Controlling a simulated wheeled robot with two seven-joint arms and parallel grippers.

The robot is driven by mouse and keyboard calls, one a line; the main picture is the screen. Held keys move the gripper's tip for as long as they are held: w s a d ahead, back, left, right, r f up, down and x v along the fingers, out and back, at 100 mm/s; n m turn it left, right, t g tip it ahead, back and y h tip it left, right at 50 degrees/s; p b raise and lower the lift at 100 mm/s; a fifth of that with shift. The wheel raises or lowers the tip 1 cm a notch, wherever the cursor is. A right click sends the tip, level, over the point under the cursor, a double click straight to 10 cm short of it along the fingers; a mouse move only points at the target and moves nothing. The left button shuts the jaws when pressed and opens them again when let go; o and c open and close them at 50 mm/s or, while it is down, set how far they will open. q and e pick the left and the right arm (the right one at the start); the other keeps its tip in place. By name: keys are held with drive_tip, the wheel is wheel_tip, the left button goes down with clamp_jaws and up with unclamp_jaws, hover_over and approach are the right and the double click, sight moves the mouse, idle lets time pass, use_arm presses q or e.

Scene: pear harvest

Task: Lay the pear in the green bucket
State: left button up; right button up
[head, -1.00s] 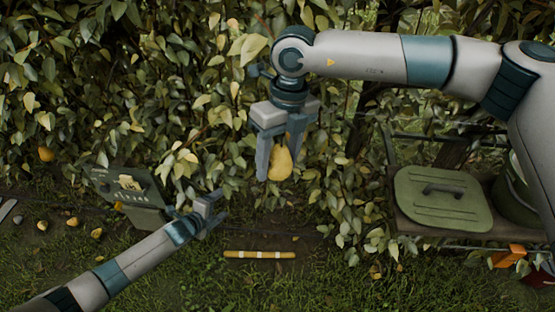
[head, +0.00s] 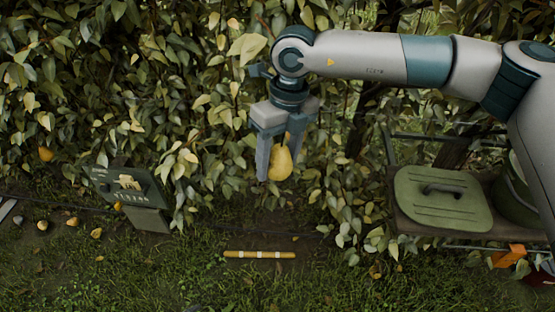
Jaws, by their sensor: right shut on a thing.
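The yellow pear (head: 282,164) is between the fingers of my right gripper (head: 276,158), which points down in front of the leafy hedge, well above the ground. The gripper is shut on the pear. The green bucket (head: 514,208) stands at the right edge, mostly hidden behind my right arm, so its inside does not show. A green lid (head: 442,212) with a dark handle lies flat beside it, to its left. The pear is to the left of both, clearly apart from them. My left gripper is out of view.
The lid lies on a wooden shelf or cart (head: 406,226) with rails. An orange object (head: 510,256) is below it. A dark sign (head: 128,187) stands at left. A banded yellow stick (head: 259,254) lies on the grass. Several small fallen fruits or stones lie far left.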

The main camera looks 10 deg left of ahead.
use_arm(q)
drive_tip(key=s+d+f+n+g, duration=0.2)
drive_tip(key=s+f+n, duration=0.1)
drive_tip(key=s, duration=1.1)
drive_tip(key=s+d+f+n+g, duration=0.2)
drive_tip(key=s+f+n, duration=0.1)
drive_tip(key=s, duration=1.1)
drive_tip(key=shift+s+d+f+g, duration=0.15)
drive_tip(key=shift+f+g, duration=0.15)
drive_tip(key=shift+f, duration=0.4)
use_arm(e)
drive_tip(key=s+d+f+n+h, duration=0.1)
drive_tip(key=s+d+f+n, duration=0.3)
drive_tip(key=d+f+n, duration=0.2)
drive_tip(key=s+d+f+n+h, duration=0.1)
drive_tip(key=s+d+f+n, duration=0.3)
drive_tip(key=d+f+n, duration=0.3)
drive_tip(key=s+d+f+n+t+h, duration=0.1)
drive_tip(key=s+d+f+n, duration=0.2)
drive_tip(key=d+f+n, duration=0.4)
drive_tip(key=shift+s+d+f+n, duration=0.15)
drive_tip(key=shift+s+d+n, duration=0.25)
drive_tip(key=shift+d+n, duration=2.9)
drive_tip(key=shift+a+n, duration=0.4)
